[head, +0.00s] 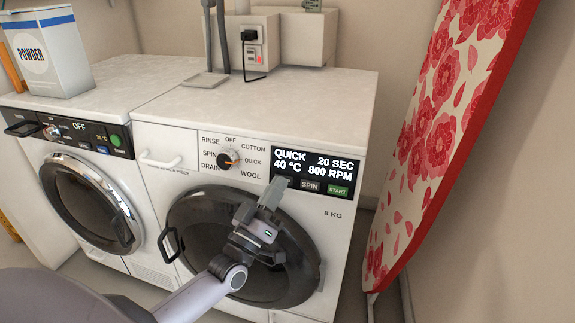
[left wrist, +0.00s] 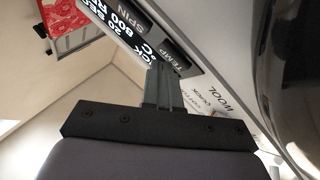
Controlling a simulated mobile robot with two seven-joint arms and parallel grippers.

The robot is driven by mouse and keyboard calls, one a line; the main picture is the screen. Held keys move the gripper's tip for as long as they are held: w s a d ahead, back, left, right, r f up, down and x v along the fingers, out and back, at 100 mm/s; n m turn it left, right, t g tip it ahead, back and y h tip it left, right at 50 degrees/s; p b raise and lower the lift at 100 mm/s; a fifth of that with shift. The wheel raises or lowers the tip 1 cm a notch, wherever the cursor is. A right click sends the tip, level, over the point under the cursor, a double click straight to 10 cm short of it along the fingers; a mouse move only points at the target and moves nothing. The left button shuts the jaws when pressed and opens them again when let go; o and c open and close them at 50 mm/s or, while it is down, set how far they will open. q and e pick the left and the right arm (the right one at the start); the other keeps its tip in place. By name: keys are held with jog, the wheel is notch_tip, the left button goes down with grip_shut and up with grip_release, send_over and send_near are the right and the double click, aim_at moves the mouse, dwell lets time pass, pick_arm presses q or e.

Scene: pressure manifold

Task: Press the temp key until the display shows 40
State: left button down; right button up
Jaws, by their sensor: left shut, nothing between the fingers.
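The washing machine on the right has a black display (head: 318,166) that reads QUICK, 20 SEC, 40 °C and 800 RPM. Part of the display (left wrist: 118,38) also shows in the left wrist view, upside down. My left gripper (head: 278,184) is shut and empty, its fingertips at the panel just below the display's left end. The gripper hides the temp key in the head view. In the left wrist view the TEMP key (left wrist: 187,62) shows right beside my fingertips (left wrist: 160,68). I cannot tell whether they touch or press it. My right gripper is not in view.
The SPIN key (head: 310,186) and green START key (head: 338,190) lie right of the fingertips. A program dial (head: 228,159) is to the left. The round door (head: 200,225) is behind my left arm. An ironing board (head: 440,130) leans at the right.

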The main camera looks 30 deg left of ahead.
pick_arm(q)
jog(key=shift+s+d+r, duration=0.1)
jog(key=shift+s+r, duration=0.05)
jog(key=shift+s, duration=0.3)
pick_arm(e)
jog(key=shift+r, duration=0.4)
pick_arm(q)
jog(key=s+d+r+p, duration=0.1)
jog(key=s+p, duration=0.4)
jog(key=shift+s+d+r, duration=0.2)
jog(key=shift+s, duration=0.15)
pick_arm(e)
notch_tip(320, 180, up, 4)
jog(key=shift+r, duration=0.25)
